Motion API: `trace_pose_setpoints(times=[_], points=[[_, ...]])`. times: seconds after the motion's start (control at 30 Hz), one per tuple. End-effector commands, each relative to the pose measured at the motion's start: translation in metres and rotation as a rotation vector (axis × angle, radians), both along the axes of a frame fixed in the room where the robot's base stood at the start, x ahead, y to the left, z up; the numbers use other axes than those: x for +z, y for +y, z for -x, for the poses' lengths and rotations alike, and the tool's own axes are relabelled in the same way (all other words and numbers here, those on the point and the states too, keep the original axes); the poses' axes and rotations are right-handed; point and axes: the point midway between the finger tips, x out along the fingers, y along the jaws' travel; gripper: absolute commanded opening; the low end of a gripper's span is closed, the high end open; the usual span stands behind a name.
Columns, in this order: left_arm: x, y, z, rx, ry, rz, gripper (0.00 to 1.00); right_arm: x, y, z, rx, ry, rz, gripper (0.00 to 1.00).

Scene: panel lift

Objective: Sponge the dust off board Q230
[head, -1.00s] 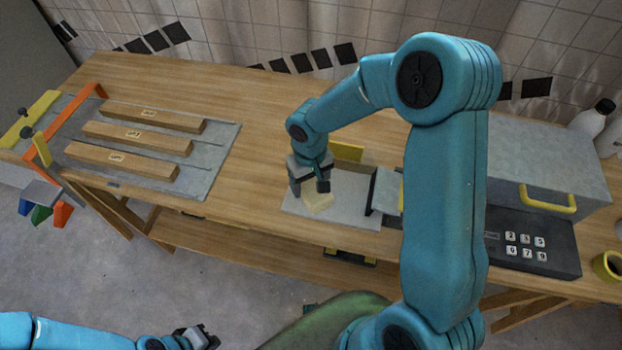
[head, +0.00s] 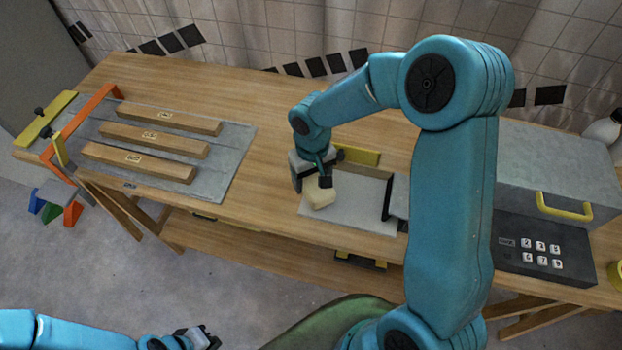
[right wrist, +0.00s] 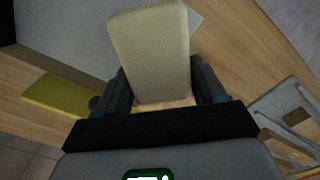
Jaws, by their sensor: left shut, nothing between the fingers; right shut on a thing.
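My right gripper (head: 311,184) is shut on a cream sponge block (head: 319,194). The sponge is over the pale grey plate (head: 365,208) on the bench, seemingly just above it. In the right wrist view the sponge (right wrist: 152,52) stands out between the fingers. Three wooden boards lie on a grey metal panel (head: 228,165) at the left: a back board (head: 185,122), a middle board (head: 180,145) and a front board (head: 115,159). Each has a small label, too small to read, so I cannot tell which is Q230. My left gripper (head: 204,338) is shut and empty, low at the bottom edge, away from the bench.
An orange frame (head: 85,115) and yellow clamp bar (head: 42,122) edge the panel's left side. A grey box with a yellow handle (head: 565,213) and a number keypad (head: 541,252) stand at the right. The bench (head: 250,110) between is clear.

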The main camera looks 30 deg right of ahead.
Motion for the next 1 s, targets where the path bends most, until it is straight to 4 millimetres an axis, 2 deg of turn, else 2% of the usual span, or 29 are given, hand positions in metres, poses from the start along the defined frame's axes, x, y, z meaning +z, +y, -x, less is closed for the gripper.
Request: trace_pose_setpoints(times=[0.6,1.0], points=[[0.037,0.000,0.000,0.000,0.000,0.000,0.00,0.055,0.000,-0.004,0.002,-0.001,0.000,0.41],[0.038,0.000,0.000,0.000,0.000,0.000,0.00,0.057,0.000,-0.005,0.002,-0.001,0.000,0.41]])
